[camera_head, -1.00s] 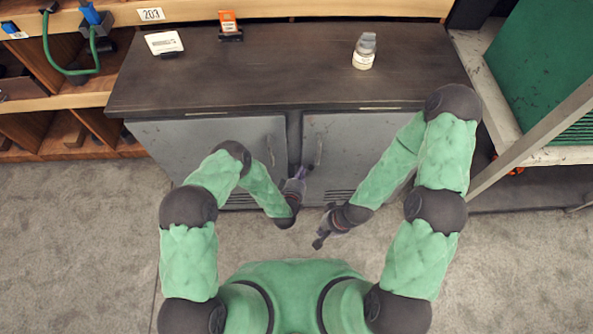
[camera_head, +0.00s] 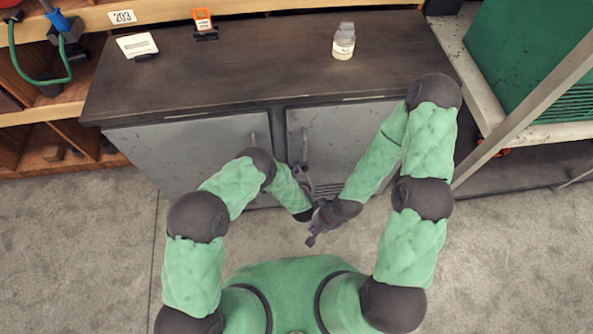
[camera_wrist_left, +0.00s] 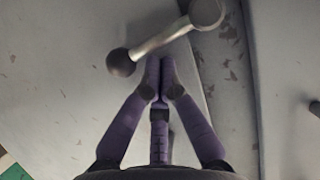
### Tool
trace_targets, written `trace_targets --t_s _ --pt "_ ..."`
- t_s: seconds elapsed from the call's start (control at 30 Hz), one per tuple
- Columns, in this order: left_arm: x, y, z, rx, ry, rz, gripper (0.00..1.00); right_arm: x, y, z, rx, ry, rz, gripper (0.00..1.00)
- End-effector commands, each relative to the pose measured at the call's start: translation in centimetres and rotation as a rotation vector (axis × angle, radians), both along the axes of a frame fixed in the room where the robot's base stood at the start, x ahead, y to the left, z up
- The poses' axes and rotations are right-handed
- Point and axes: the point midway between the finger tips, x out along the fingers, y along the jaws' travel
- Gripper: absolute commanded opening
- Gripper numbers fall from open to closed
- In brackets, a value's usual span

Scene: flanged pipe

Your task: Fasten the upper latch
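A latch lever (camera_wrist_left: 160,38) shows in the left wrist view. It has a dark ball knob at its lower left end and a round metal pivot at its upper right end, and lies slanted on a grey, chipped panel. My left gripper (camera_head: 302,172) is in front of the right cabinet door. Its purple fingertips (camera_wrist_left: 159,68) are together just below the lever's middle; whether they touch it I cannot tell. I see nothing held between them. My right gripper (camera_head: 312,238) is lower, in front of the cabinet, near my left wrist; its fingers are too small to judge.
The grey cabinet has a left door (camera_head: 190,150) and a right door (camera_head: 345,135) under a dark top (camera_head: 260,65). A bottle (camera_head: 343,42) and a white card (camera_head: 137,45) stand on top. A metal frame (camera_head: 530,90) is at right. Carpet in front is clear.

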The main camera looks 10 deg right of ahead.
Motion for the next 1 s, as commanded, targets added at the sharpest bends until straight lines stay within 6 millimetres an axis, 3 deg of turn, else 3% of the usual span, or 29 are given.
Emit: trace_targets --t_s 1.0 --pt "-0.83 -0.08 -0.86 0.004 0.017 -0.008 0.00 0.01 -0.01 -0.23 0.000 0.000 0.000 0.00"
